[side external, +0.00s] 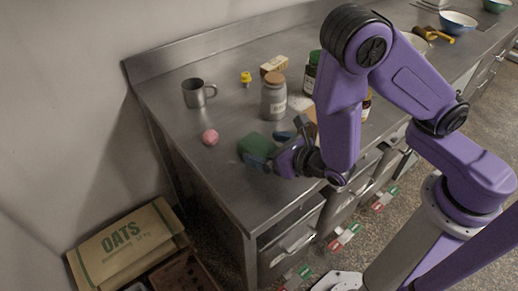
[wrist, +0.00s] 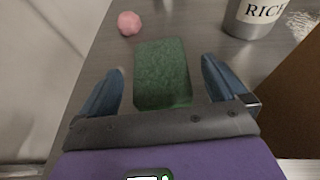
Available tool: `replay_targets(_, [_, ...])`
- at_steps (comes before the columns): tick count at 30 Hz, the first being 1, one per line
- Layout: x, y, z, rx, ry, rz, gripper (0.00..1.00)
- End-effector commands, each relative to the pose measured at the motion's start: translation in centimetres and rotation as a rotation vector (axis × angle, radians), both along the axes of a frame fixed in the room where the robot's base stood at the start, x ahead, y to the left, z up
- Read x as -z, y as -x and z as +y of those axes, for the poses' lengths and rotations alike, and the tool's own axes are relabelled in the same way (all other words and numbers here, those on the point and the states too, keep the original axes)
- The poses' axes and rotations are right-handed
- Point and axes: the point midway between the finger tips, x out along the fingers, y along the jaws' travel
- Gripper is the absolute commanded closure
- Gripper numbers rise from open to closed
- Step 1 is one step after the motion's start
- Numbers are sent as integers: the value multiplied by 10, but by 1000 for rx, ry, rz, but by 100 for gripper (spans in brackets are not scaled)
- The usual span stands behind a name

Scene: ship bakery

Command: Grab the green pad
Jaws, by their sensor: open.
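The green pad (side external: 257,145) lies flat on the steel counter near its front edge. In the wrist view the pad (wrist: 162,72) sits centred ahead of my gripper, its near end between the two blue fingers. My gripper (side external: 268,150) is low over the counter at the pad's front right. The wrist view shows my gripper (wrist: 163,88) open, with a finger on each side of the pad and a gap to it on both sides. I cannot tell how high the fingertips are above the counter.
A pink lump (side external: 210,137) lies left of the pad. A grey rice jar (side external: 273,95), a metal mug (side external: 198,93) and a yellow stopper-like piece (side external: 246,78) stand behind. A brown object (wrist: 291,85) is close on the right in the wrist view.

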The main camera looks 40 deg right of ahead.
Motion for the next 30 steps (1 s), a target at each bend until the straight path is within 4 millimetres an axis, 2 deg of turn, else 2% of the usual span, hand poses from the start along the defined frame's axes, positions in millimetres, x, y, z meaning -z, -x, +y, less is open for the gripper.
replay_targets(3, [10,-17,2,5,-2,0,1])
replay_targets(6, [13,-25,4,3,-2,-1,1])
replay_targets(15, [15,-29,5,0,0,0,1])
replay_targets(16, [15,-29,5,0,-1,0,4])
replay_targets(18, [15,-29,5,0,-1,0,27])
replay_targets(21, [15,-29,5,0,-1,0,56])
replay_targets(30, [15,-29,5,0,-1,0,57])
